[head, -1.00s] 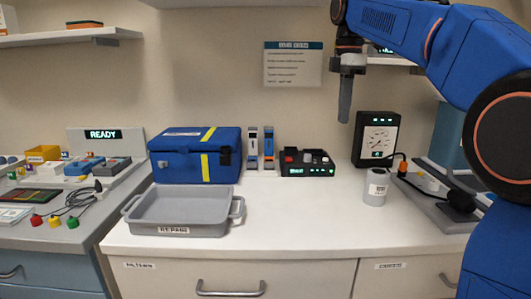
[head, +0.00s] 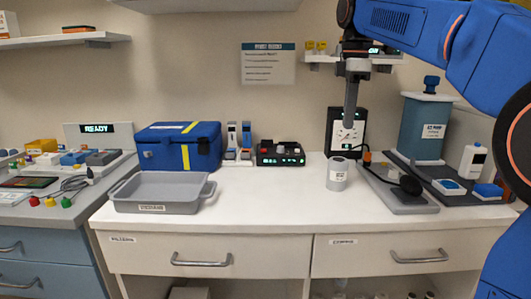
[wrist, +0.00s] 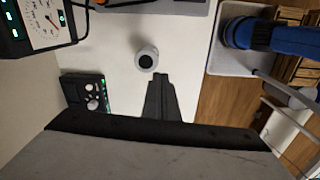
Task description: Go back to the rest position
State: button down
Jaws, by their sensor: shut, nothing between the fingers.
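My gripper (head: 350,120) hangs from my blue arm at the upper right of the head view, pointing down in the air above the back of the white counter (head: 270,205). It overlaps the gauge box (head: 337,142) in the picture. In the wrist view my gripper (wrist: 160,78) shows as dark fingers closed together with nothing held. A grey labelled cylinder (head: 337,174) stands upright on the counter, apart from the fingers. It also shows in the wrist view (wrist: 147,59).
A grey tray (head: 155,207), a blue case with a yellow stripe (head: 160,160) and a black control box (head: 280,160) stand on the counter. A grey-blue container (head: 424,130) stands at the right. The counter's middle is clear. A shelf (head: 350,60) is behind my arm.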

jog(key=s+d+f+m+t, duration=0.2)
jog(key=s+f+m, duration=0.6)
jog(key=s+f, duration=0.7)
jog(key=s+d+f+m+t, duration=0.2)
jog(key=s+d+f+m, duration=0.3)
jog(key=s+f, duration=1)
notch_tip(320, 180, down, 3)
jog(key=m, duration=0.3)
jog(key=shift+m+t, duration=0.3)
jog(key=shift+m, duration=0.1)
jog(key=shift+s+d+r, duration=0.1)
